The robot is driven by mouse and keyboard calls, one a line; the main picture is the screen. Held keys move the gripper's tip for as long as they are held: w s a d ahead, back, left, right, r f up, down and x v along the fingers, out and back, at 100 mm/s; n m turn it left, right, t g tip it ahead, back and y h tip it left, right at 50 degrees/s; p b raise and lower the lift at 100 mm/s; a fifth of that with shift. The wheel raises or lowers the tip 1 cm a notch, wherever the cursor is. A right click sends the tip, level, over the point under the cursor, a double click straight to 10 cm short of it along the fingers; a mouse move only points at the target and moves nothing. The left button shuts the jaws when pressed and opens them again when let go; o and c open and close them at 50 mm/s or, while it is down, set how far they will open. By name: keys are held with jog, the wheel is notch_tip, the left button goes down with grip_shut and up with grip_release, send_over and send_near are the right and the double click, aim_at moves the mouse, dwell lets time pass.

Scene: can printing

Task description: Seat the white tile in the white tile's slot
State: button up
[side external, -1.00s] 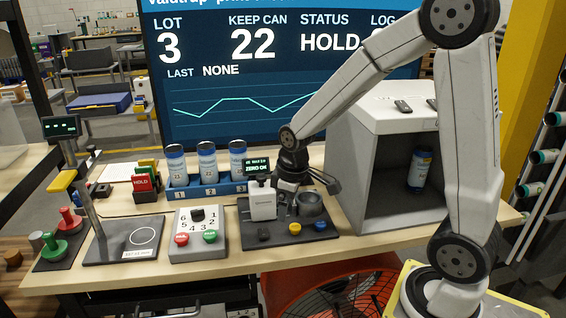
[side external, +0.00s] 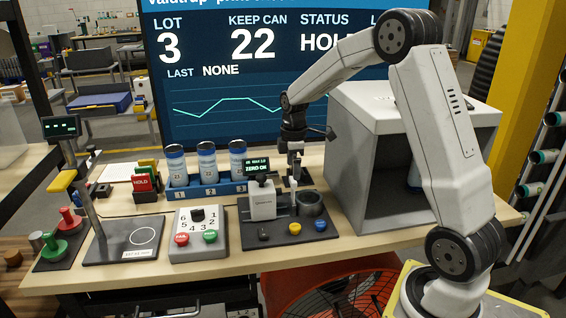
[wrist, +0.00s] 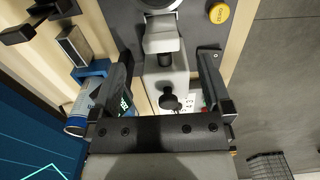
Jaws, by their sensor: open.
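My gripper (wrist: 163,90) is open. In the side view my gripper (side external: 294,178) hangs over the back of the dark fixture base (side external: 275,238). In the wrist view the meter's body (wrist: 166,75) shows between the spread fingers, lower down. A pale piece (side external: 293,203) shows between the meter and the round grey cup (side external: 310,204). I cannot tell whether this is the white tile, or make out its slot. No tile is clearly gripped.
A blue rack (side external: 210,187) with three cans stands behind left. A dial panel (side external: 198,246) and a dark scale plate (side external: 120,244) lie left. A grey open-fronted booth (side external: 372,205) stands right of the base. Blue and yellow buttons line the base's front.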

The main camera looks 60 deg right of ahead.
aim_at(293, 186)
jog(key=shift+f, duration=3.6)
grip_shut()
jog(key=shift+r, duration=0.1)
jog(key=shift+r, duration=4.95)
jog(key=shift+r, duration=0.15)
notch_tip(293, 186, up, 7)
